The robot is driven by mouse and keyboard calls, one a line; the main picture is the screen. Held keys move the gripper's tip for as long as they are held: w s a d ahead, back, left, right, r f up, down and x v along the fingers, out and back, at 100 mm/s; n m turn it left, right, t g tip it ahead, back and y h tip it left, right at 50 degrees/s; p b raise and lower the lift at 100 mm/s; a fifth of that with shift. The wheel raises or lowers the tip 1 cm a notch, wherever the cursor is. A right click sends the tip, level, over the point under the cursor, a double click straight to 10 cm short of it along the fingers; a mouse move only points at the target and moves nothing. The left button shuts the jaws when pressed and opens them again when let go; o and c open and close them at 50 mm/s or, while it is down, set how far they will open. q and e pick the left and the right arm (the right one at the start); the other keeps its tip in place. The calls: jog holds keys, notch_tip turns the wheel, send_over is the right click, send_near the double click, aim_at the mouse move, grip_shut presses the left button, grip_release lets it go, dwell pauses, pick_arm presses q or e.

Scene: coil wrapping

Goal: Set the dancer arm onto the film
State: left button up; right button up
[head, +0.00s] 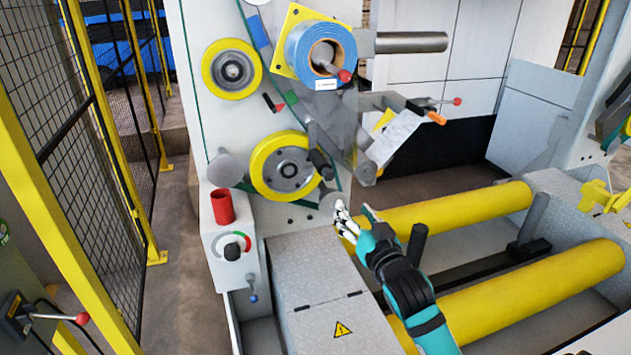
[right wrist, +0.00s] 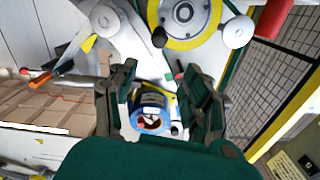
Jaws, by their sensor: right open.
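A blue film roll (head: 318,52) sits on its spindle high on the machine face; it also shows between my open fingers in the right wrist view (right wrist: 150,103). Translucent film (head: 335,115) hangs below it. Grey metal arms lie around it, one with a black knob (head: 320,160) beside the lower yellow wheel (head: 258,160), another with an orange-tipped handle (head: 436,118). I cannot tell for certain which one is the dancer arm. My right gripper (head: 356,222) is open and empty, below and in front of these arms, apart from them. My left gripper is not in view.
Yellow rollers (head: 455,207) lie to the right. A fence (head: 75,150) closes the left side. A grey plate cover (head: 320,275) lies in front.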

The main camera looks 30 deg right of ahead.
send_near(330, 177)
jog(key=p+x, duration=0.2)
jog(key=x, duration=0.7)
jog(key=shift+w+d, duration=0.1)
jog(key=shift+w, duration=0.75)
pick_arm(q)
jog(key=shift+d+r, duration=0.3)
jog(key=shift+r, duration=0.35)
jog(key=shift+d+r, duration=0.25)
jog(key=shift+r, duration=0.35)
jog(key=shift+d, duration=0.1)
pick_arm(e)
grip_shut()
